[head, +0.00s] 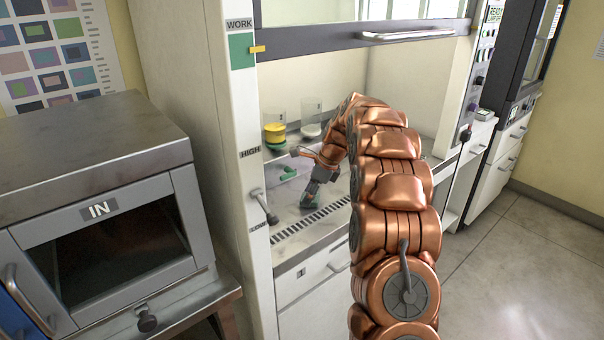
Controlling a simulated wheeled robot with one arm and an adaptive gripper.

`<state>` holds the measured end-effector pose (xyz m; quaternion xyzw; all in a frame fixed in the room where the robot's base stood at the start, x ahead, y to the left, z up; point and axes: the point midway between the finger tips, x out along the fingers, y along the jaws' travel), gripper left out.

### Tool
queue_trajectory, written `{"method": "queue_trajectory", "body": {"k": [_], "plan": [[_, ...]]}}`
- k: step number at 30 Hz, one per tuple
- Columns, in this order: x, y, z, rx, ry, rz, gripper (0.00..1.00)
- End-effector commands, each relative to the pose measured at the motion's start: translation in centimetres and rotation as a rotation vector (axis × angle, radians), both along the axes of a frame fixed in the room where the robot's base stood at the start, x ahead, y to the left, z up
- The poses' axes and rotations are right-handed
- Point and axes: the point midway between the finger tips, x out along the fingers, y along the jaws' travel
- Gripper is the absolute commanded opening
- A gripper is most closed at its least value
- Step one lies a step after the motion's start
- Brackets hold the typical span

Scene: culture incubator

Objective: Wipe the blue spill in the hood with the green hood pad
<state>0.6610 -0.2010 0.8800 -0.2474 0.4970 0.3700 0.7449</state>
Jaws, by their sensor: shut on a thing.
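My gripper (311,197) reaches into the fume hood and points down at the pale worktop (290,214), just behind the dark slotted strip at its front. It is shut on a small green piece, which looks like the green hood pad (306,201), at or very close to the surface. The pad is small here and partly hidden by the fingers. I cannot make out the blue spill; it may lie under or behind the gripper and arm. Another small green item (288,174) lies on the worktop behind and left of the gripper.
A clear beaker with yellow contents (274,132) and one with pale contents (311,130) stand at the back of the hood. The raised sash (370,40) is above. The hood's left post (245,150) and a grey oven (95,210) flank the left side.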

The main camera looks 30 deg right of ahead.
Motion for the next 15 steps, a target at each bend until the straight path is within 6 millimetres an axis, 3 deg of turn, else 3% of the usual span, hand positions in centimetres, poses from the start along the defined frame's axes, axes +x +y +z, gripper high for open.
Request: {"method": "queue_trajectory", "body": {"k": [9, 15], "plan": [[-0.3, 2.6, 0.0, 0.001, 0.003, -0.003, 0.24], [-0.2, 2.5, 2.9, 0.000, 0.001, -0.004, 0.24]]}}
